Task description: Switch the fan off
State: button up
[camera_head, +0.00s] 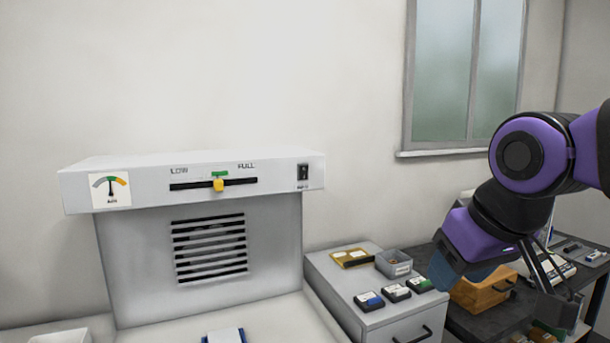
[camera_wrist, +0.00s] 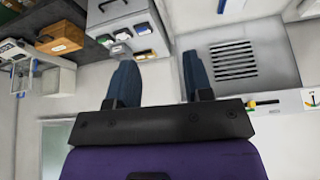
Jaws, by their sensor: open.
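The fan unit is a white hood (camera_head: 120,168) on a grey panel with a dark slatted vent (camera_head: 210,249), at the left of the head view. A small black rocker switch (camera_head: 303,172) sits at the right end of its front. A yellow slider knob (camera_head: 219,185) stands near the middle of a black slot between LOW and FULL. A dial (camera_head: 110,190) is at the left end. The vent also shows upside down in the wrist view (camera_wrist: 234,62). My gripper (camera_wrist: 158,75) is open and empty, with two blue fingers. It is right of the hood, apart from the switch.
A grey cabinet (camera_head: 335,290) right of the fan holds a yellow tray (camera_head: 352,258), a grey bin (camera_head: 394,263) and small coloured boxes. A wooden box (camera_head: 482,290) stands on a dark table. The wall before the hood's right end is clear.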

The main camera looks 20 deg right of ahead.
jog(key=c, duration=0.3)
jog(key=shift+w, duration=0.3)
jog(key=c, duration=0.4)
jog(key=w+n+t, duration=0.2)
jog(key=w+n, duration=0.1)
jog(key=w, duration=0.2)
jog(key=w+a+r+n+t, duration=0.1)
jog(key=w+n+t, duration=0.1)
jog(key=w, duration=0.4)
jog(key=w+a+n+t, duration=0.1)
jog(key=w+n+t, duration=0.1)
jog(key=w, duration=0.4)
jog(key=shift+w+a+r+n, duration=0.15)
jog(key=shift+r+n, duration=0.1)
jog(key=shift+n, duration=0.65)
grip_shut()
jog(key=w+a+r+n+t+y, duration=0.1)
jog(key=w+a+n+t+y, duration=0.1)
jog(key=w+n+t, duration=0.6)
jog(key=shift+w+a+r+n, duration=0.2)
jog(key=shift+w+a+n, duration=0.35)
jog(key=shift+w+n, duration=1.1)
jog(key=shift+w+m, duration=0.45)
